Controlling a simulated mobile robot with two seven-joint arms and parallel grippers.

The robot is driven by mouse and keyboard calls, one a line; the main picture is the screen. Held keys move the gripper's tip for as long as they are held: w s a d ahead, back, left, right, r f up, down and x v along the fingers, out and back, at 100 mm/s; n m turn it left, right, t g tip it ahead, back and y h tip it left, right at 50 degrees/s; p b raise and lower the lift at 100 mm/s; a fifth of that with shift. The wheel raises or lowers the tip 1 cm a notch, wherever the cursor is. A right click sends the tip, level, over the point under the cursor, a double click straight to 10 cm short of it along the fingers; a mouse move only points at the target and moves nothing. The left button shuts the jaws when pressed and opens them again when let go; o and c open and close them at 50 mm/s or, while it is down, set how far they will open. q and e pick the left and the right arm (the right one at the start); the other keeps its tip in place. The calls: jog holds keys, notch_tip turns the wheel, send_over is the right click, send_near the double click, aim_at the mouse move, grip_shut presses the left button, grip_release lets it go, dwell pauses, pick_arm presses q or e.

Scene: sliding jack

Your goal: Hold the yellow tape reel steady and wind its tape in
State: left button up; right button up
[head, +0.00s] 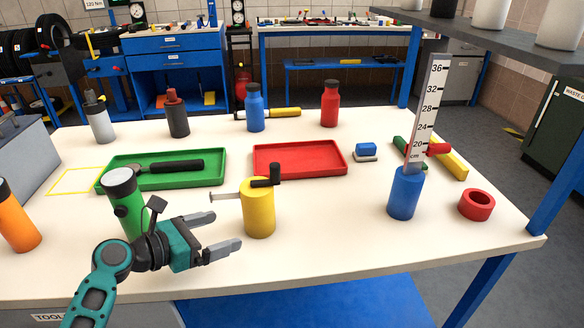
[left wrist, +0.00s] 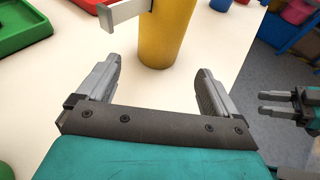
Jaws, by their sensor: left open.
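The yellow tape reel (head: 258,212) stands upright on the table, with a black crank (head: 270,177) on top. A short grey length of tape (head: 226,195) sticks out of its left side; the tape (left wrist: 122,11) also shows in the left wrist view. My left gripper (head: 224,232) is open and empty, just left and in front of the reel. In the left wrist view the reel (left wrist: 166,35) stands just beyond the open fingers, roughly centred and apart from them. My right gripper (left wrist: 268,103) shows at the right edge of that view, its fingers apart and empty.
A green bottle (head: 127,205) stands behind my left wrist. Green (head: 205,178) and red (head: 300,174) trays lie behind the reel. A blue holder (head: 405,193) with an upright ruler (head: 427,110) and a red ring (head: 476,205) are at right. The table between reel and holder is clear.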

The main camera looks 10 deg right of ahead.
aim_at(246, 222)
pick_arm(q)
jog(key=shift+w+d, duration=0.15)
jog(key=shift+w+d+f+b, duration=0.3)
jog(key=shift+d+b, duration=0.1)
jog(key=shift+b, duration=0.2)
jog(key=b+x, duration=0.4)
jog(key=shift+w+d+f, duration=0.2)
jog(key=shift+d+f, duration=0.05)
jog(key=shift+w+d, duration=0.6)
jog(key=shift+d, duration=0.3)
jog(key=shift+w+d+f, duration=0.1)
jog(key=shift+w+d, duration=0.1)
jog(key=shift+d, duration=0.1)
jog(key=shift+w+d+f, duration=0.2)
jog(key=shift+w+d, duration=0.05)
jog(key=shift+d, duration=0.25)
pick_arm(e)
jog(key=shift+w+a+f, duration=0.3)
jog(key=shift+a+f, duration=0.1)
jog(key=shift+f, duration=0.15)
jog(key=shift+w+a+f, duration=0.25)
jog(key=shift+a+f, duration=0.1)
jog(key=shift+f, duration=0.2)
pick_arm(q)
jog(key=c, duration=0.7)
